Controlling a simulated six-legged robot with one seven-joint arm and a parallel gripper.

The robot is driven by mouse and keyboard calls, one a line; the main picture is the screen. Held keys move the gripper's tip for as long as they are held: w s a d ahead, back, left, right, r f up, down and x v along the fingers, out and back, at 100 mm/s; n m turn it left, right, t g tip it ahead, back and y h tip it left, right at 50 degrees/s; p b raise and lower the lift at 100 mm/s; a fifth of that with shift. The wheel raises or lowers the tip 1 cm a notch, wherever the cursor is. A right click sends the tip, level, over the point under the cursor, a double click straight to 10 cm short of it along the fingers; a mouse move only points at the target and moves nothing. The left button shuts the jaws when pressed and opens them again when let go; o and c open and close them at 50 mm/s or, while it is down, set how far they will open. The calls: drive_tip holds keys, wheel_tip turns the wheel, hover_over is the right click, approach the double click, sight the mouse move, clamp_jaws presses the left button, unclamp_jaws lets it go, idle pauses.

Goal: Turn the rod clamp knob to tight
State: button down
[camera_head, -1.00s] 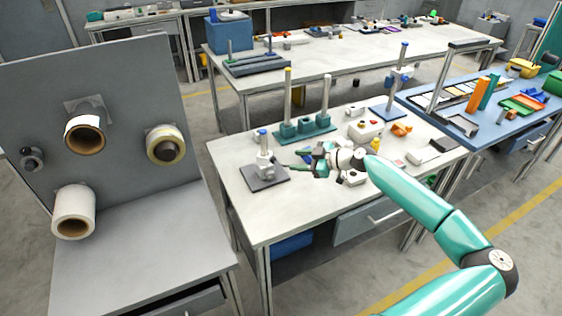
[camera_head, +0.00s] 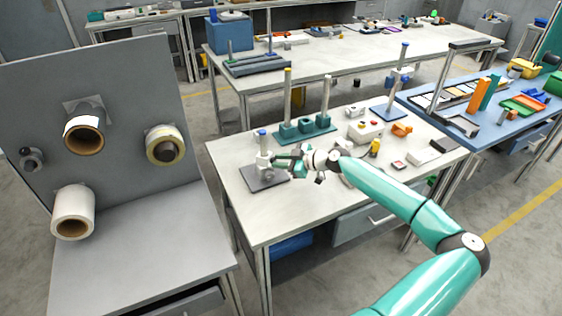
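A short rod with a blue cap and a pale clamp (camera_head: 264,159) stands on a dark grey square base (camera_head: 259,182) at the left of the near table. The clamp's knob is too small to make out clearly. My gripper (camera_head: 280,160) reaches in from the right, with its fingers level with the clamp and at its right side. Whether the fingers touch the knob, and how far apart they are, I cannot tell at this size.
Two rods in a teal base (camera_head: 305,131) stand behind the gripper. A taller rod on a blue base (camera_head: 390,108) stands farther right. A white box with a red button (camera_head: 365,130) and small parts lie on the table (camera_head: 262,224). Its front left is bare. Tape rolls (camera_head: 73,214) hang on a grey panel at left.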

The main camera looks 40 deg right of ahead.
drive_tip(key=shift+m, duration=0.3)
drive_tip(key=m+y, duration=0.1)
drive_tip(key=m+g+y, duration=0.1)
drive_tip(key=m+y, duration=0.1)
drive_tip(key=m, duration=0.1)
drive_tip(key=shift+w+d, duration=0.2)
drive_tip(key=shift+d, duration=0.1)
drive_tip(key=m+y, duration=0.1)
drive_tip(key=m, duration=0.1)
drive_tip(key=shift+d+m+g+y, duration=0.1)
drive_tip(key=shift+m+g+y, duration=0.2)
drive_tip(key=shift+g, duration=0.1)
drive_tip(key=shift+d+f+m+y, duration=0.1)
drive_tip(key=shift+f+m+y, duration=0.05)
drive_tip(key=shift+m+y, duration=0.8)
drive_tip(key=shift+m, duration=0.35)
drive_tip(key=c, duration=1.2)
unclamp_jaws()
drive_tip(key=v, duration=1.3)
drive_tip(key=shift+s+d+r, duration=0.2)
drive_tip(key=shift+d+r, duration=0.05)
drive_tip(key=shift+r, duration=0.05)
